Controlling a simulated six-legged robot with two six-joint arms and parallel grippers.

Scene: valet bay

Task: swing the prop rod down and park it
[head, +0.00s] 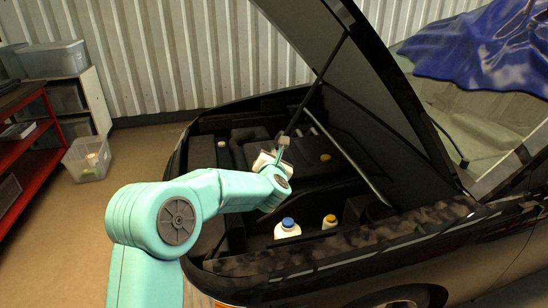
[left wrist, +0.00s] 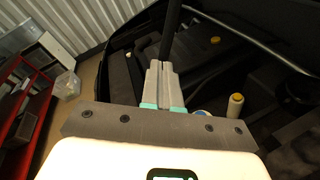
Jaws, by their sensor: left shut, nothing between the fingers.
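My left gripper (head: 284,139) is over the left part of the open engine bay (head: 300,185). It is shut and empty; its fingertips also show together in the left wrist view (left wrist: 160,66). A thin dark rod (head: 325,70) slants from the raised hood (head: 325,30) down towards the fingertips. It also shows just beyond them in the left wrist view (left wrist: 172,30). A pale metal rod (head: 345,155) slants across the bay; it also shows in the left wrist view (left wrist: 250,38). I cannot tell which is the prop rod. No parking clip can be made out. My right gripper is not in view.
A blue-capped bottle (head: 287,229) and a yellow-capped one (head: 329,222) stand at the bay's near side. A yellow cap (head: 325,157) is farther in. A blue cover (head: 480,45) lies over the windshield. A clear bin (head: 88,160) stands on the floor at left.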

